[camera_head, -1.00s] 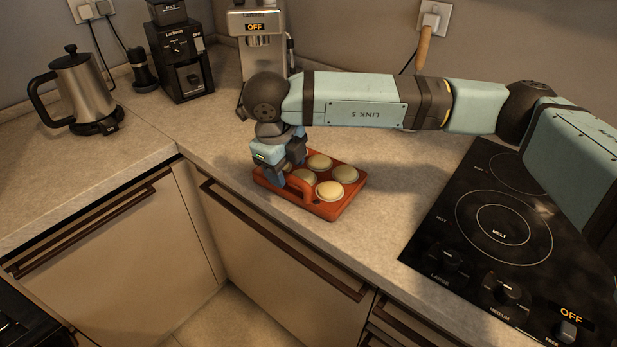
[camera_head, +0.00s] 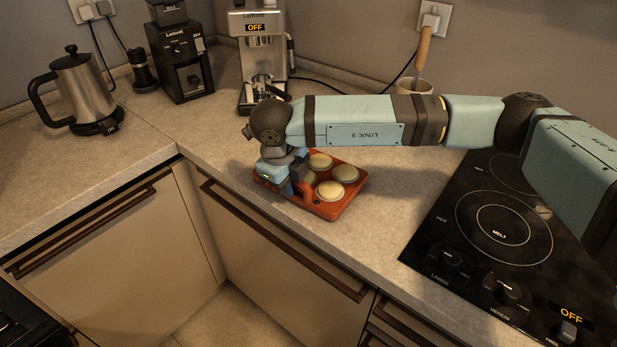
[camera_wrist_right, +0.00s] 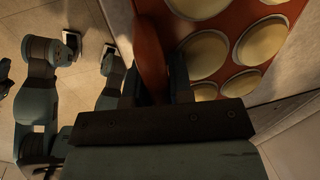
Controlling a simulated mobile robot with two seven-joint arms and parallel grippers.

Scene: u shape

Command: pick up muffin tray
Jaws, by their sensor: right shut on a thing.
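The orange-red muffin tray (camera_head: 327,211) lies on the counter near its front edge, with several pale muffins in it. My right gripper (camera_head: 298,189) is at the tray's front left side, pointing down. In the right wrist view my right gripper (camera_wrist_right: 158,85) is shut on the tray's raised red handle (camera_wrist_right: 150,45), with one finger on each side. The muffin tray (camera_wrist_right: 201,15) fills the upper right of that view. Part of the tray is hidden behind the gripper in the head view. My left gripper does not show in the head view.
A black cooktop (camera_head: 480,270) lies to the right. A coffee machine (camera_head: 262,50), a grinder (camera_head: 182,62) and a kettle (camera_head: 82,88) stand at the back. A mug (camera_head: 410,86) stands behind my right arm. The counter left of the tray is clear.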

